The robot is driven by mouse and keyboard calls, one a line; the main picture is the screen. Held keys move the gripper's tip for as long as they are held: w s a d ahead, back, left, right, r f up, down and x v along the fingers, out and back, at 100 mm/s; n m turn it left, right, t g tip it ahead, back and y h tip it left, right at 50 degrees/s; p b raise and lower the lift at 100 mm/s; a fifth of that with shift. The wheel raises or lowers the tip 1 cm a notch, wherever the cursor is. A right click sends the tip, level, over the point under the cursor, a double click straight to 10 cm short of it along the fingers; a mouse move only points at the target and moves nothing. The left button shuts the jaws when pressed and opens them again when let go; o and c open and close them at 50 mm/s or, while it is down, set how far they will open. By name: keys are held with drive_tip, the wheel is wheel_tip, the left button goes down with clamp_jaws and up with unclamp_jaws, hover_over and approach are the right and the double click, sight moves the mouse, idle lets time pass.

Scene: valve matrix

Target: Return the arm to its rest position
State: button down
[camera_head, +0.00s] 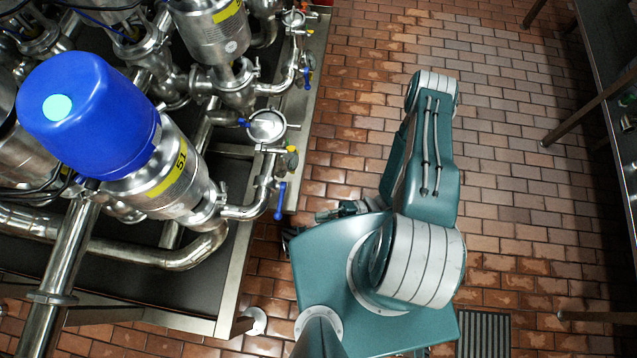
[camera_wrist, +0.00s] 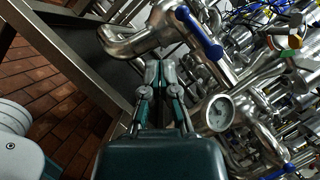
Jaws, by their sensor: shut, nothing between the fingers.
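My gripper (camera_wrist: 160,70) shows in the middle of the wrist view, its two dark fingers together and nothing between them. Beyond the fingertips are a steel pipe bend and the metal frame of the valve stand. In the head view my arm is folded over my base at the centre right. Part of my gripper (camera_head: 338,210) shows at the left edge of my body, close to the stand's edge; the rest of it is hidden behind my arm and base. I cannot tell whether it touches the stand.
The valve stand (camera_head: 232,262) fills the left, with a blue-capped valve (camera_head: 92,122) and small blue-handled taps (camera_head: 281,200). A metal table (camera_head: 606,95) stands at the far right. Brick floor (camera_head: 510,150) between is clear.

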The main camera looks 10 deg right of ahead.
drive_tip(key=w+d+r+n+g+h, duration=0.2)
drive_tip(key=w+r+n+h, duration=0.15)
drive_tip(key=r, duration=0.35)
drive_tip(key=w+d+r+n+g+h, duration=0.2)
drive_tip(key=w+r+h, duration=0.1)
drive_tip(key=r+h, duration=0.3)
drive_tip(key=w+d+r+n+g+h, duration=0.2)
drive_tip(key=w+r+n+g+h, duration=0.15)
drive_tip(key=r, duration=0.45)
drive_tip(key=s+d+r+m+t+h, duration=0.1)
drive_tip(key=r+t+h, duration=0.3)
drive_tip(key=r, duration=0.8)
drive_tip(key=s+d+r+m+t+h, duration=0.1)
drive_tip(key=s+r+t+h, duration=0.2)
drive_tip(key=r+t, duration=0.6)
wheel_tip(320, 180, up, 4)
drive_tip(key=shift+s+d+f+h, duration=0.1)
drive_tip(key=shift+s+d+h, duration=0.3)
drive_tip(key=shift+h, duration=0.2)
